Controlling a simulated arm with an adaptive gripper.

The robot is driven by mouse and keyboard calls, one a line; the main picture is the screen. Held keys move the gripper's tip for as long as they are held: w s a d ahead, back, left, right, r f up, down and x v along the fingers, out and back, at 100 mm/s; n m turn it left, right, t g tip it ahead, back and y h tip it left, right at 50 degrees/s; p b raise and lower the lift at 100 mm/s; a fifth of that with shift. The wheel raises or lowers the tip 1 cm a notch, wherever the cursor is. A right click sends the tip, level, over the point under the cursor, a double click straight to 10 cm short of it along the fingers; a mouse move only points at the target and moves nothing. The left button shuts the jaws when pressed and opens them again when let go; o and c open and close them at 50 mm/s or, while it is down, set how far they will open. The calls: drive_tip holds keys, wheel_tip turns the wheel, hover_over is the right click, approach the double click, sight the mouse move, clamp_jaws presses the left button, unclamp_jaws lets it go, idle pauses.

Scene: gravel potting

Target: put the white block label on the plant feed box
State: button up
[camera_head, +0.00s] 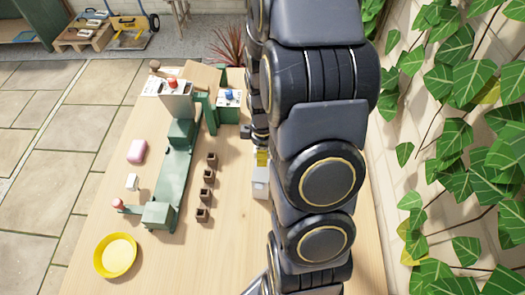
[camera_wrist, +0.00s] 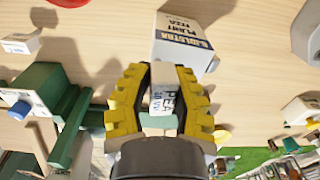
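In the wrist view, a small white block (camera_wrist: 163,88) with dark printed letters, partly readable as "PEA", sits between the yellow-padded fingers of my gripper (camera_wrist: 163,80). The fingers are closed on its two sides. The plant feed box (camera_wrist: 186,32) is a white carton with blue lettering, just beyond the fingertips. I cannot tell whether the block touches it. In the head view, a pale box (camera_head: 260,182) stands beside my arm, with a yellow part of my gripper (camera_head: 262,158) just behind it. My arm hides most of the gripper and the held block there.
A green machine (camera_head: 178,165) runs along the table, with several small brown pots (camera_head: 208,175) to its right. A pink block (camera_head: 137,151), a small white block (camera_head: 132,182) and a yellow bowl (camera_head: 115,255) lie to the left. A blue-knobbed unit (camera_head: 229,98) stands behind.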

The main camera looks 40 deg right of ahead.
drive_tip(key=shift+o, duration=1.3)
drive_tip(key=shift+r, duration=0.15)
wheel_tip(320, 180, up, 11)
drive_tip(key=shift+w+r, duration=0.1)
drive_tip(key=s+a+r+m+g, duration=0.1)
drive_tip(key=s+a+r+m, duration=0.2)
drive_tip(key=s+a, duration=0.4)
drive_tip(key=s+a+r+m, duration=0.4)
drive_tip(key=s+a+m, duration=0.2)
drive_tip(key=a, duration=0.3)
drive_tip(key=shift+s+a+r+g, duration=0.2)
drive_tip(key=shift+s+a+g, duration=0.2)
drive_tip(key=shift+s, duration=0.35)
